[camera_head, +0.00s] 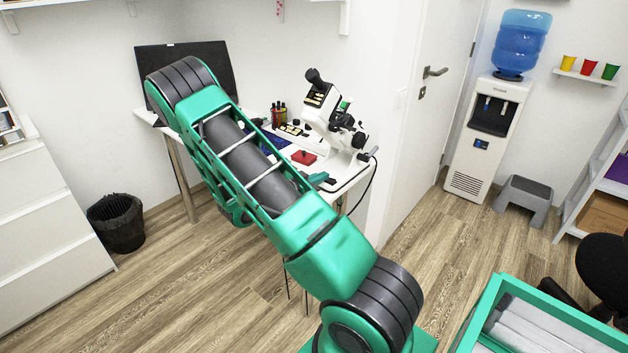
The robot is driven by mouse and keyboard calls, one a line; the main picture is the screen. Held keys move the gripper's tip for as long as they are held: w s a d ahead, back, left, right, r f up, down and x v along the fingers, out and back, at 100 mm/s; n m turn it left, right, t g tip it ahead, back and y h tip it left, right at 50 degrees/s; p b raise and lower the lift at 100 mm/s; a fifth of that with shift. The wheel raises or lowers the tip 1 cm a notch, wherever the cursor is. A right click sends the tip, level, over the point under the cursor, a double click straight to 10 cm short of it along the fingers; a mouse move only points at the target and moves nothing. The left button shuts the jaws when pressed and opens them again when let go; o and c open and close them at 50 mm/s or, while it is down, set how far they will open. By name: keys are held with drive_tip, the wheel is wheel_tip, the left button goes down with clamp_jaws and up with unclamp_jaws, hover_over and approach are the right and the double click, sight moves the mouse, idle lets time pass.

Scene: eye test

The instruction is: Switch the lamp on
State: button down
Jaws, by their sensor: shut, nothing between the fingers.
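I see no separate lamp that I can make out. A white microscope (338,130) with black eyepieces and knobs stands on the right part of the desk (350,178). A dark cable hangs from its right side. Whether any light on it is on cannot be told. My green and grey arm crosses the middle of the view and covers much of the desk's left and front.
A black bin (117,222) and white drawers (45,220) are left. A water dispenser (487,135) and grey stool (523,200) are right. Floor between is clear.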

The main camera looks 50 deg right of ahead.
drive_tip(key=shift+w+r, duration=0.15)
drive_tip(key=shift+r, duration=0.75)
drive_tip(key=shift+w+r, duration=0.15)
drive_tip(key=shift+r, duration=0.75)
drive_tip(key=v, duration=1)
drive_tip(key=shift+w+r, duration=0.15)
drive_tip(key=shift+w, duration=0.15)
